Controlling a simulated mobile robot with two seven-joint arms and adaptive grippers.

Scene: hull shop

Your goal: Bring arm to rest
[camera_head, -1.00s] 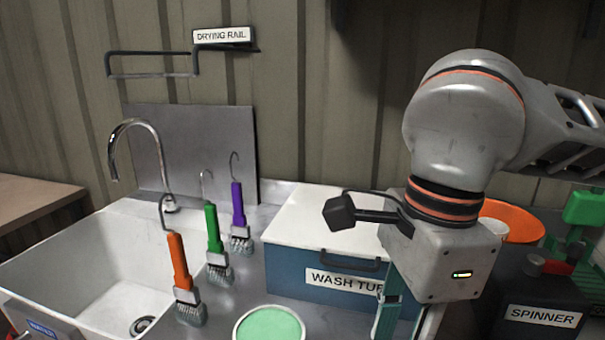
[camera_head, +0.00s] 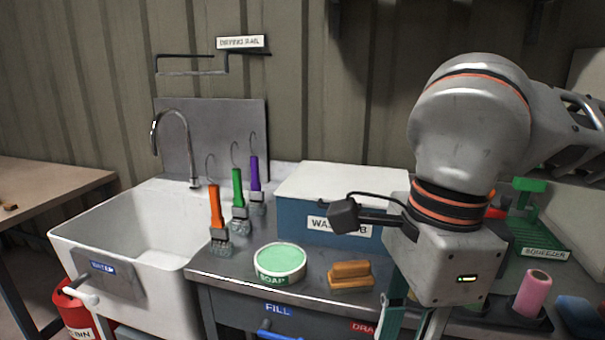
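My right arm comes in from the right, with its wrist in front of the right side of the blue wash tub. Of my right gripper (camera_head: 405,318), only teal finger parts show below the wrist housing. The fingertips are cut off by the bottom edge, so I cannot tell whether it is open or shut. My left arm and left gripper are not in view.
The white-lidded wash tub (camera_head: 305,215), green soap tin (camera_head: 279,262) and orange block (camera_head: 351,274) stand on the counter. Brushes with orange (camera_head: 215,208), green (camera_head: 237,188) and purple (camera_head: 255,175) handles stand beside the white sink (camera_head: 130,235). A pink roll (camera_head: 533,293) is at right.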

